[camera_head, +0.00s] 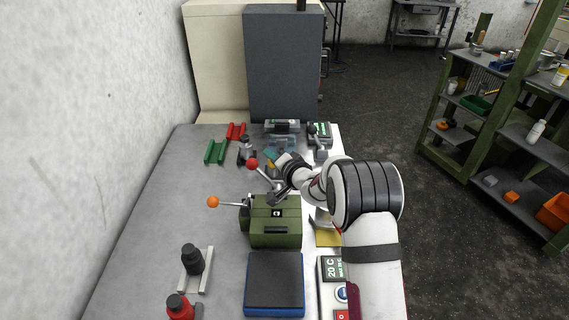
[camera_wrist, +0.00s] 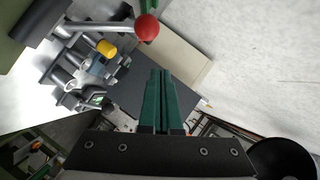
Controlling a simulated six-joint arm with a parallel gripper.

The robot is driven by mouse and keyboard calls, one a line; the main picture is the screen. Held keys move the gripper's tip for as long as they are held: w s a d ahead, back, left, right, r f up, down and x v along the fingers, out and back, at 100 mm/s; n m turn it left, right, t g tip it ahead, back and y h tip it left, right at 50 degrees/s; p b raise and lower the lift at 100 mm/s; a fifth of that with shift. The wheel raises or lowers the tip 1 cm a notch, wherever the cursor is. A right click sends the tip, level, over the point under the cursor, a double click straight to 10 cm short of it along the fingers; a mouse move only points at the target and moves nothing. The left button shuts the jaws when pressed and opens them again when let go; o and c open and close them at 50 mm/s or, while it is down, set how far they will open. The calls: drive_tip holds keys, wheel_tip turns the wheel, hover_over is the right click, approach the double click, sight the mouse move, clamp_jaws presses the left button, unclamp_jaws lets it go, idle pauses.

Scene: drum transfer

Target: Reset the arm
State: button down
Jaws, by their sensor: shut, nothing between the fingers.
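A lever with a red ball (camera_head: 253,163) is just beyond and left of the gripper. The red ball also shows at the top of the wrist view (camera_wrist: 146,27), apart from the fingertips.
An orange-knobbed lever (camera_head: 212,202) sticks out left of the green device. Nearer are a blue-edged dark pad (camera_head: 274,283) and black and red pieces (camera_head: 193,260) on the left. Red and green holders (camera_head: 215,152) stand at the back. The table's left side (camera_head: 160,210) is clear.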

drive_tip(key=a+r+v, duration=0.1)
drive_tip(key=v, duration=0.8)
drive_tip(key=s+a+r+n+g+y, duration=0.2)
drive_tip(key=s+a+r+g, duration=0.2)
drive_tip(key=s, duration=0.5)
drive_tip(key=s+a+r+n+g+y, duration=0.2)
drive_tip(key=s+a+r+g, duration=0.15)
drive_tip(key=s, duration=0.65)
drive_tip(key=s+d+f+g+h, duration=0.1)
drive_tip(key=s+d+g+h, duration=0.1)
drive_tip(key=s, duration=0.6)
drive_tip(key=s+d+f+g+h, duration=0.2)
drive_tip(key=s+d+g, duration=0.1)
drive_tip(key=s, duration=0.4)
drive_tip(key=s+d+f+m+h, duration=0.3)
drive_tip(key=s+d+h, duration=0.2)
drive_tip(key=s+d, duration=0.3)
drive_tip(key=shift+s+d, duration=0.35)
drive_tip(key=shift+d, duration=0.55)
drive_tip(key=shift+f, duration=0.15)
